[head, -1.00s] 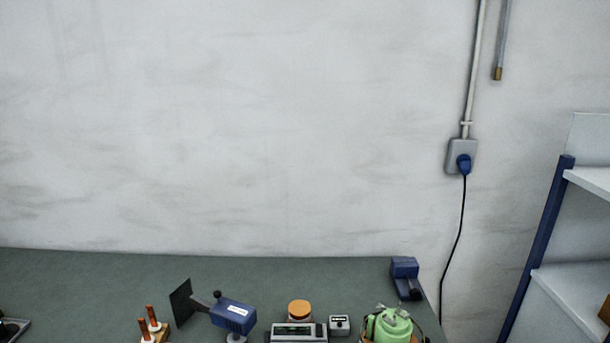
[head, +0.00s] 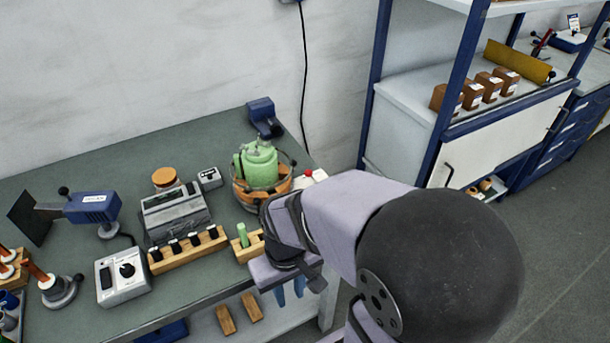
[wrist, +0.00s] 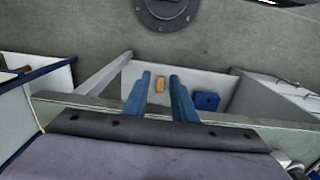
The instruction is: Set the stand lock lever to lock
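In the head view a blue device (head: 92,207) with a white label and a dark square plate (head: 32,217) is held on a grey stand on the bench's left part. A black ball knob (head: 63,190) sticks up beside the plate. I cannot tell which part is the stand lock lever or how it is set. My gripper (head: 290,291) hangs past the bench's front edge, well right of the device. Its two blue fingers also show in the wrist view (wrist: 160,76), apart with nothing between them.
A green vessel (head: 260,165) in an orange-brown ring stands at the bench's back right. A grey instrument (head: 175,215), a dial box (head: 122,276) and a wooden rack (head: 188,254) fill the middle. A shelving unit (head: 400,97) stands right. Wooden blocks (head: 226,320) lie on the lower shelf.

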